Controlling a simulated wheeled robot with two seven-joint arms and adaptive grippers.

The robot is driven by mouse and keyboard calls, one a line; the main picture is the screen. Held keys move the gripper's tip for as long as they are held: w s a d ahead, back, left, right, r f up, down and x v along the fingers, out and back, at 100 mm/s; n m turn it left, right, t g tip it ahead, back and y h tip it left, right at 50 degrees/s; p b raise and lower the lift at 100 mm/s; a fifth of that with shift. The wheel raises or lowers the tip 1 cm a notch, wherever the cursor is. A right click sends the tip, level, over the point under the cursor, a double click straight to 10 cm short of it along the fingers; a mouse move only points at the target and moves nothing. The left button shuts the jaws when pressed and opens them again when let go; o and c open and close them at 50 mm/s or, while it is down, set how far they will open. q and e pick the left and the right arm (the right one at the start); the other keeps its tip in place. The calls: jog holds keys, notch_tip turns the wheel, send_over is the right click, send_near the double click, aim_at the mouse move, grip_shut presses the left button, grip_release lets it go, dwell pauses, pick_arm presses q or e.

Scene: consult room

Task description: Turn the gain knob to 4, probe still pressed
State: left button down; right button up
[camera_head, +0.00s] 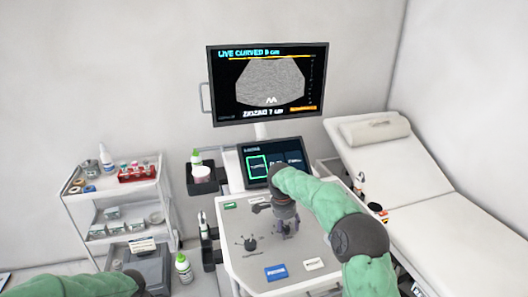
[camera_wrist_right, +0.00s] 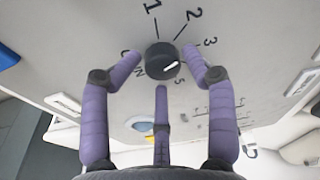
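My right gripper (camera_head: 284,228) reaches straight down to the right part of the control panel (camera_head: 318,246). In the right wrist view, its purple fingers (camera_wrist_right: 162,60) stand around a dark round knob (camera_wrist_right: 158,50), with small gaps at the sides. Numbers 1, 2, 3 and 5 and a partly covered label ending in "IN" ring the knob. Its white mark points right and slightly up; the number there is hidden behind a finger. My left arm enters at the bottom left; its gripper is out of view. I cannot make out a pressed probe.
A second knob (camera_head: 250,243) sits left of my gripper. The monitor (camera_head: 268,84) shows a grey fan-shaped scan with "LIVE CURVED". A touchscreen (camera_head: 270,160) stands behind the panel. A cart (camera_head: 75,204) with supplies is at left, a padded couch (camera_head: 430,222) at right.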

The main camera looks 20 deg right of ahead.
jog(key=shift+r, duration=0.45)
jog(key=n, duration=0.5)
jog(key=shift+t, duration=0.4)
jog(key=n+y, duration=0.1)
jog(key=n, duration=0.3)
jog(key=shift+w, duration=0.1)
jog(key=shift+f, duration=0.1)
jog(key=shift+s+a+f, duration=0.1)
jog(key=shift+s+f, duration=0.05)
jog(key=shift+f, duration=0.4)
jog(key=shift+s+a+f, duration=0.1)
jog(key=shift+f, duration=0.4)
jog(key=shift+c, duration=0.7)
